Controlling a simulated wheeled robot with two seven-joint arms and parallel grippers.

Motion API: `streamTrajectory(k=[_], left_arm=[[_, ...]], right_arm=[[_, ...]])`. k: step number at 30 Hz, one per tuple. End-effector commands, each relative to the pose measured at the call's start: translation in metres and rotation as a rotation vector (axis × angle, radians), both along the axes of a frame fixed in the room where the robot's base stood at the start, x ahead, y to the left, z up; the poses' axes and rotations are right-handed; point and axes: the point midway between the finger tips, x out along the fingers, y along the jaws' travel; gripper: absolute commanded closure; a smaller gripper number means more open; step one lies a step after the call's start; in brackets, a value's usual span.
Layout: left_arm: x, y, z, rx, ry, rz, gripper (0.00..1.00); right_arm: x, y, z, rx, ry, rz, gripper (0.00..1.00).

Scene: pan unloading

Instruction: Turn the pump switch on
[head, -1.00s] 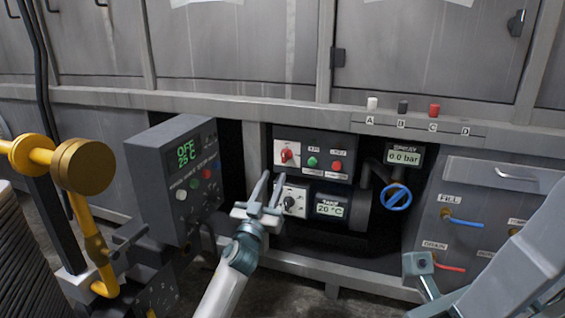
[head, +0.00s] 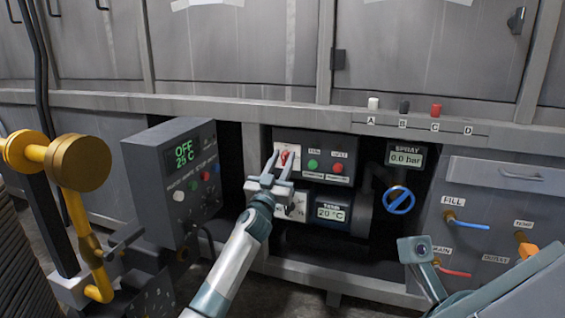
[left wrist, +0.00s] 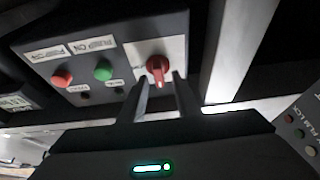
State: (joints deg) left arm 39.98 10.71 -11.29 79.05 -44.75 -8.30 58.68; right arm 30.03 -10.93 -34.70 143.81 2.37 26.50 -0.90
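A red rotary switch (head: 289,156) on a white plate sits at the left of a dark control panel (head: 316,143). In the left wrist view the red switch (left wrist: 158,70) has its handle close to upright in the picture. My left gripper (head: 283,160) is open in front of it, a finger towards each side of the handle. In the left wrist view the fingertips (left wrist: 160,84) are near the handle's lower end; I cannot tell whether they touch it. A green button (head: 312,164) and a red button (head: 337,168) are beside the switch. My right gripper's fingers do not show.
Below is a white-plated dial (head: 297,207), partly behind my gripper, and a 20 °C display (head: 330,211). A box reading OFF 25 C (head: 175,180) stands left. A blue handwheel (head: 398,200) and a yellow pipe (head: 75,165) flank the area.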

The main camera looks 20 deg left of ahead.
Motion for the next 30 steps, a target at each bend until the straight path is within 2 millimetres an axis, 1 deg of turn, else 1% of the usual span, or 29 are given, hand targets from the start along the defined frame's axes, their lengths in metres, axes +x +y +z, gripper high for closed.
streamTrajectory(k=[4,5,6,8,17,23,29,30], left_arm=[[0.0,0.0,0.0,0.0,0.0,0.0,0.7],[0.0,0.0,0.0,0.0,0.0,0.0,0.73],[0.0,0.0,0.0,0.0,0.0,0.0,0.82],[0.0,0.0,0.0,0.0,0.0,0.0,0.97],[0.0,0.0,0.0,0.012,0.001,0.0,0.97],[0.0,0.0,0.001,0.068,0.0,0.0,0.97],[0.0,-0.001,0.003,0.183,-0.003,0.0,0.97],[0.0,-0.001,0.003,0.211,-0.004,0.0,0.97]], right_arm=[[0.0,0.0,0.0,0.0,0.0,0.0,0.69],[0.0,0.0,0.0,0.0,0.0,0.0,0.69],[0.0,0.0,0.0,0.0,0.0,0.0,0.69],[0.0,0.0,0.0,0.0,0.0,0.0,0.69],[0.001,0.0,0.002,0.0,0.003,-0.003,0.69],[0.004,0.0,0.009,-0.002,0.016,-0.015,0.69],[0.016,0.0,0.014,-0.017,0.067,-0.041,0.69],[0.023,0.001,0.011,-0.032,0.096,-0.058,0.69]])
